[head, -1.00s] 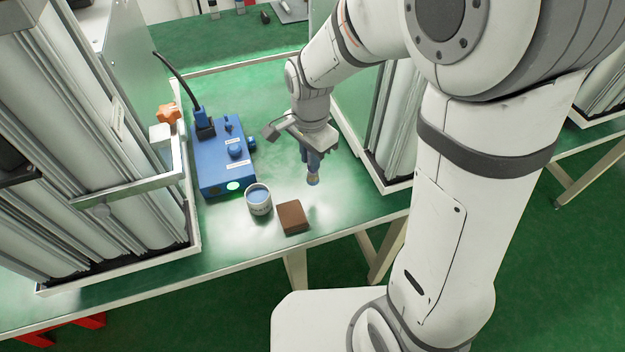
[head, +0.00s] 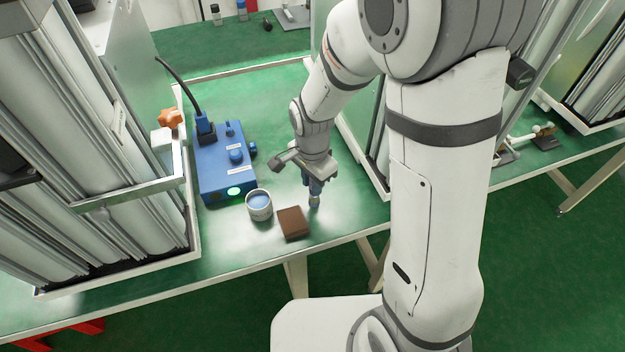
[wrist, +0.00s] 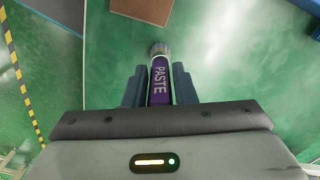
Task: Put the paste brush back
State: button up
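My gripper (head: 314,184) is shut on the paste brush (head: 314,201), which points bristles-down over the green bench, just right of the brown block. In the wrist view my gripper (wrist: 159,88) has both fingers against the sides of the purple brush (wrist: 160,82). The brush is marked PASTE and its bristle end points away from the palm. In the head view I cannot tell whether the tip touches the bench. A small pale pot (head: 259,206) with a bluish inside stands left of the brown block.
The brown block (head: 293,223) lies near the bench's front edge and also shows in the wrist view (wrist: 141,9). A blue box (head: 224,172) with knobs and a black cable stands behind the pot. Tall sieve columns (head: 95,130) stand left.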

jog(key=o, duration=0.3)
notch_tip(320, 180, up, 12)
jog(key=shift+d+r+p, duration=0.1)
jog(key=shift+r+p, duration=0.1)
jog(key=shift+p, duration=0.25)
jog(key=s+d+r+n+t, duration=0.1)
jog(key=s+d+r+n, duration=0.1)
jog(key=s+d+n, duration=0.3)
jog(key=s+d+r+n+t, duration=0.1)
jog(key=s+d+r+n, duration=0.2)
jog(key=s+d+n, duration=0.2)
jog(key=shift+s+d+r+t, duration=0.3)
jog(key=shift+s+d, duration=0.65)
jog(key=shift+d, duration=0.3)
